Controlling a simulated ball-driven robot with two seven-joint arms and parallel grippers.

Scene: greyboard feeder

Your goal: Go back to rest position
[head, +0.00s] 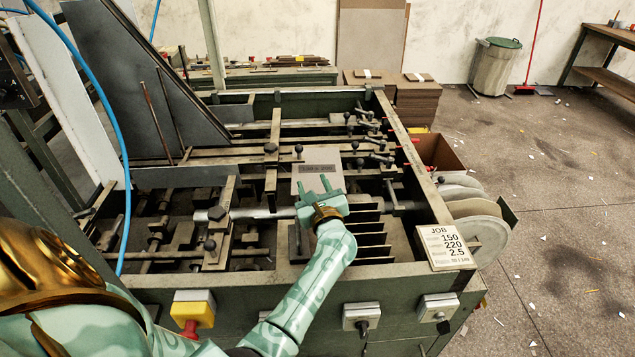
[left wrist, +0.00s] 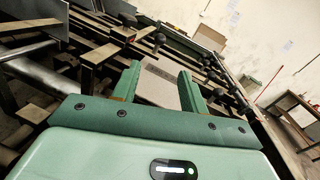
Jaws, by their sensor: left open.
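My left gripper (head: 318,188) is over the middle of the greyboard feeder (head: 205,260) in the head view, with its jaws apart. Just beyond the fingertips a grey board (head: 318,163) with dark print on its upper edge stands in the machine. In the left wrist view the open fingers (left wrist: 158,85) frame the same board (left wrist: 158,82), with nothing seen clamped between them. I cannot tell whether a finger touches the board. My right gripper is not in view.
Metal bars, rods and knobs (head: 270,148) surround the gripper. A job card (head: 445,246) lies on the front right corner. Switch boxes (head: 361,316) line the front. Stacked boards (head: 416,103) and a bin (head: 495,68) stand behind. Open floor (head: 560,230) lies at the right.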

